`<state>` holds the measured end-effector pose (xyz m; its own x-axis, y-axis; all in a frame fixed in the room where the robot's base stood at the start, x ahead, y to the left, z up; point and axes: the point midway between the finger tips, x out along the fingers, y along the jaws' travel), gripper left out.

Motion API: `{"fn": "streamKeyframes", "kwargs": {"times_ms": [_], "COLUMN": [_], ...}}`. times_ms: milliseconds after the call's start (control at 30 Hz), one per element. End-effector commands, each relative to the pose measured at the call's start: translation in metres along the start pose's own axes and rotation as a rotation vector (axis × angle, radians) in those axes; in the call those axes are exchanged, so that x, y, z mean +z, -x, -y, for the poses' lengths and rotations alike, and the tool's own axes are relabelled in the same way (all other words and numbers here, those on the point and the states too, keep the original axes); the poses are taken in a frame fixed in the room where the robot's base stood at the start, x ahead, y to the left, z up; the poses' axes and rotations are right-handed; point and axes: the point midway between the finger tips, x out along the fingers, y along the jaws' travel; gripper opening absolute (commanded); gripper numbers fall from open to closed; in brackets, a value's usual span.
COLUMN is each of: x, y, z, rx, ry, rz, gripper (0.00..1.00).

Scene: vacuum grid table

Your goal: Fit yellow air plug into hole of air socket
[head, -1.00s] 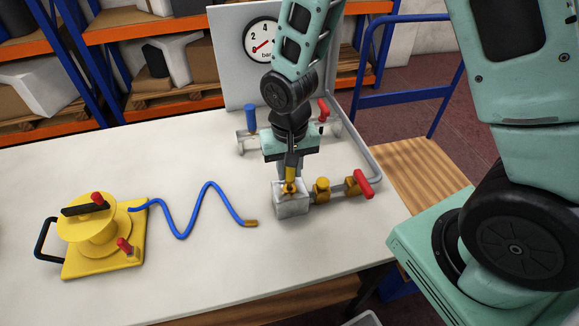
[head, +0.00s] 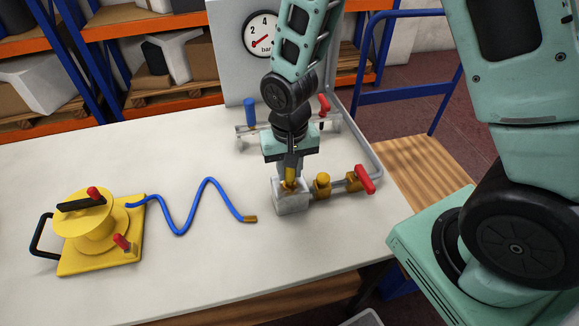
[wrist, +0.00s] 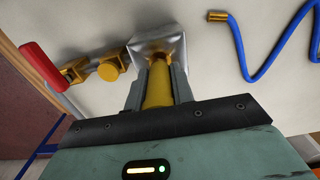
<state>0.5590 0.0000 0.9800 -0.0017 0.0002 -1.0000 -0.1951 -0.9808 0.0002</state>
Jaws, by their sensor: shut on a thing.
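The yellow air plug (wrist: 158,88) is upright between the fingers of my gripper (head: 289,176), which is shut on it. In the head view the plug (head: 290,176) shows only partly between the fingers. The air socket is a grey metal block (head: 292,204) on the table, joined to brass fittings at its right. The plug's lower end is at the top of the block, over the hole. The block (wrist: 160,45) lies straight beyond the plug in the wrist view. The hole is hidden by the plug and fingers, so I cannot tell how deep the plug sits.
A brass valve with a red handle (head: 365,179) stands right of the socket. A gauge panel (head: 232,60) and a blue-handled valve (head: 250,112) stand behind. The front table is clear.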

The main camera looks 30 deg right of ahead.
Motion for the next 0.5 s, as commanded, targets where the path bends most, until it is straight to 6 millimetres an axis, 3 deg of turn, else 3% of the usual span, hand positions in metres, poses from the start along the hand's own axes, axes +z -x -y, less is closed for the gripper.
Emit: {"fn": "streamKeyframes", "kwargs": {"times_ms": [500], "x": [-0.0002], "y": [-0.0107], "z": [0.0], "rx": [0.0], "ry": [0.0], "rz": [0.0], "gripper": [0.01]}}
